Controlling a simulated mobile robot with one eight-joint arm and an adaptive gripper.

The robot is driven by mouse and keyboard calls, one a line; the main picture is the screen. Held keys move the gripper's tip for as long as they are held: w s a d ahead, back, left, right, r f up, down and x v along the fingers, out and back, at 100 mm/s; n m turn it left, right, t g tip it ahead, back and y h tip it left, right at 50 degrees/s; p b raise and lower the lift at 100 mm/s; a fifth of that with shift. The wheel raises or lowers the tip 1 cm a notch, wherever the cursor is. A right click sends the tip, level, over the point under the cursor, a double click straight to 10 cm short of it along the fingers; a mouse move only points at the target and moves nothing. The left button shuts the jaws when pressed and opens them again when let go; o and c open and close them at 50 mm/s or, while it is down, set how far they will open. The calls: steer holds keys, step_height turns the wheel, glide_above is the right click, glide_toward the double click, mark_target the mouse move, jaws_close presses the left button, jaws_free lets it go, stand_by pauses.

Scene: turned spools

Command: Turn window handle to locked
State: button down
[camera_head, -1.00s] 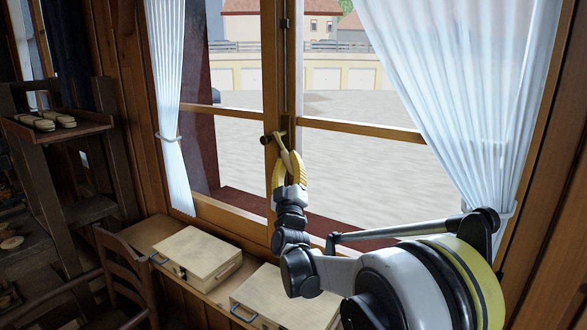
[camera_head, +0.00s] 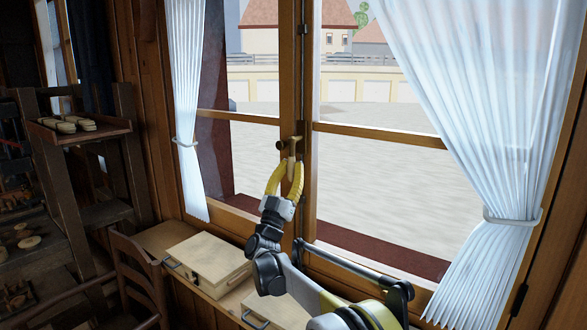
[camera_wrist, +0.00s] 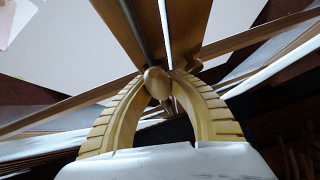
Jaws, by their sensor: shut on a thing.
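The brass window handle (camera_head: 292,149) is on the wooden middle post of the window, and its grip points nearly straight down. My gripper (camera_head: 289,168) has yellow ribbed fingers and is shut on the handle's grip from below. In the wrist view the rounded end of the handle (camera_wrist: 157,82) sits between the two curved fingertips (camera_wrist: 160,78). The fingers hide part of the grip.
White curtains hang at the left (camera_head: 187,110) and right (camera_head: 480,150). A wooden box (camera_head: 208,258) lies on the sill below.

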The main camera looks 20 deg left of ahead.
stand_by(0.3)
steer(key=c, duration=1.2)
jaws_free()
steer(key=shift+a, duration=0.1)
steer(key=shift+c, duration=0.2)
steer(key=v, duration=1.2)
